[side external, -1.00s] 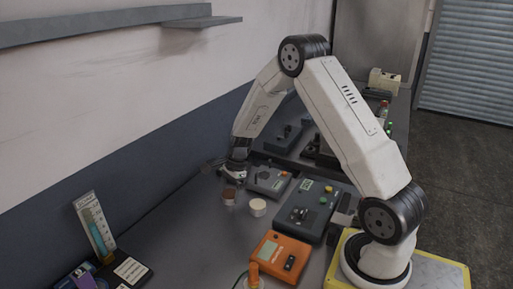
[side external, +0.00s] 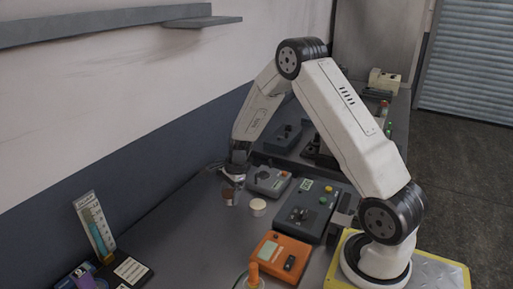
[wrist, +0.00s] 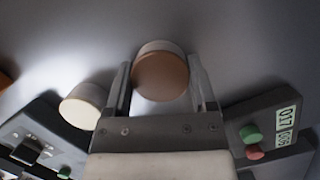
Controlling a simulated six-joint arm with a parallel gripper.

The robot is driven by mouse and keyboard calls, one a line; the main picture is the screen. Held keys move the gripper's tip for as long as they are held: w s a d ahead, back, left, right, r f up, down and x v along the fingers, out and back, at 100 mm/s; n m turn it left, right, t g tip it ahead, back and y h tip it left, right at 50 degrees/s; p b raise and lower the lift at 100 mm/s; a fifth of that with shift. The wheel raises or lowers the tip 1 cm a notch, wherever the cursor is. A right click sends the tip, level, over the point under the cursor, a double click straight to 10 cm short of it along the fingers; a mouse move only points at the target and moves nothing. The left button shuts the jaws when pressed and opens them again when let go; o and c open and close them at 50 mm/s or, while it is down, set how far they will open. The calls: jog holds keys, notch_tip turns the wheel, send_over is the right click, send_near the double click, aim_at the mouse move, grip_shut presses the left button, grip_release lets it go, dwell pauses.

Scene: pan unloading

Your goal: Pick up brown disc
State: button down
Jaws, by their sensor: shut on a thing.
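The brown disc (wrist: 161,78) sits between the two fingers of my gripper (wrist: 160,84) in the wrist view, with a paler layer showing at its far edge. My gripper is shut on it. In the side external view my gripper (side external: 234,178) points down at the disc (side external: 229,193), which is low over the table on top of a pale piece. Whether the disc is lifted off what is under it, I cannot tell.
A cream disc (side external: 257,207) stands just right of the brown one, also in the wrist view (wrist: 83,106). Grey control boxes (side external: 305,211) and an orange meter (side external: 275,256) lie nearby.

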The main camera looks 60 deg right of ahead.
jog(key=shift+r, duration=0.1)
jog(key=shift+r, duration=0.85)
jog(key=s+a+r, duration=0.3)
jog(key=s+r, duration=0.8)
jog(key=s, duration=0.2)
jog(key=shift+s+a, duration=0.25)
jog(key=shift+s, duration=0.05)
jog(key=shift+w, duration=0.1)
